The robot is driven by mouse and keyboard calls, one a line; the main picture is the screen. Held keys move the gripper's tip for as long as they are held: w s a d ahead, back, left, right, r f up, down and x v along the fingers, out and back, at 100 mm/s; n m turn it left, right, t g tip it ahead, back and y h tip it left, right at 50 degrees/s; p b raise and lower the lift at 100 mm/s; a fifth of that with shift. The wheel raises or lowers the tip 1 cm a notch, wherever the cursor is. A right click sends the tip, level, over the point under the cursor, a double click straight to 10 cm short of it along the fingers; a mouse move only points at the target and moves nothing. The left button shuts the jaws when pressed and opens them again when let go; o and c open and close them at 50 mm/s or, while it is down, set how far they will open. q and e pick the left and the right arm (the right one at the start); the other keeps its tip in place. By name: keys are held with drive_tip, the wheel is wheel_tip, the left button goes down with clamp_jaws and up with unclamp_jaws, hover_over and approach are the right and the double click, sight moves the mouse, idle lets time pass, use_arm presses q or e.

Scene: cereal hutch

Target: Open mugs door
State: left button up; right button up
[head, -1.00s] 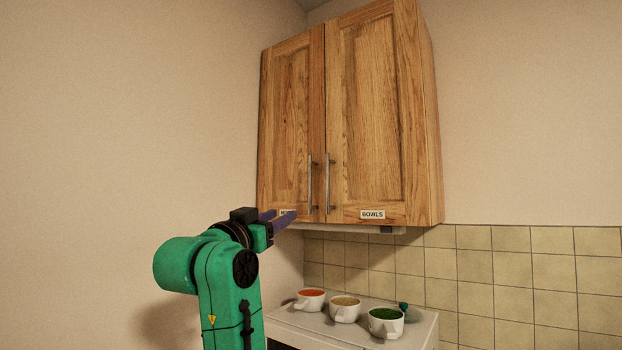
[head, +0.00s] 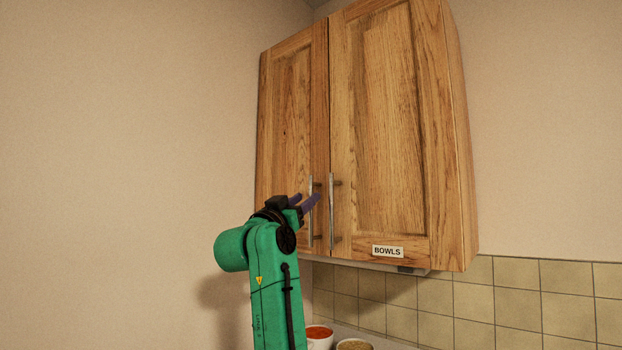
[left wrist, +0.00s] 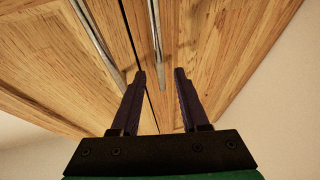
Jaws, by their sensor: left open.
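The wooden wall cabinet has two closed doors. The left door (head: 288,130) has a vertical bar handle (head: 310,225) near its inner edge; its lower label area is hidden behind my arm. My left gripper (head: 309,199) is open in front of this handle, fingers pointing at the door. In the left wrist view, its two fingers (left wrist: 160,75) are apart, with one bar handle (left wrist: 156,35) lined up between them. I cannot tell whether a finger touches it. My right gripper is out of view.
The right door (head: 385,130), labelled BOWLS, has its own handle (head: 332,215) close beside the left one. Below, a cup with red contents (head: 318,338) and another cup (head: 354,345) show at the bottom edge. Bare wall lies left of the cabinet.

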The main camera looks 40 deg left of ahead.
sight(310, 194)
use_arm(q)
drive_tip(key=p+x, duration=0.1)
drive_tip(key=x, duration=0.3)
drive_tip(key=shift+w+f, duration=0.15)
drive_tip(key=shift+a, duration=0.1)
drive_tip(key=shift+s+r, duration=0.2)
drive_tip(key=shift+s, duration=0.2)
drive_tip(key=shift+c, duration=0.6)
drive_tip(key=shift+w+f, duration=0.15)
drive_tip(key=shift+w, duration=0.2)
drive_tip(key=c, duration=0.5)
clamp_jaws()
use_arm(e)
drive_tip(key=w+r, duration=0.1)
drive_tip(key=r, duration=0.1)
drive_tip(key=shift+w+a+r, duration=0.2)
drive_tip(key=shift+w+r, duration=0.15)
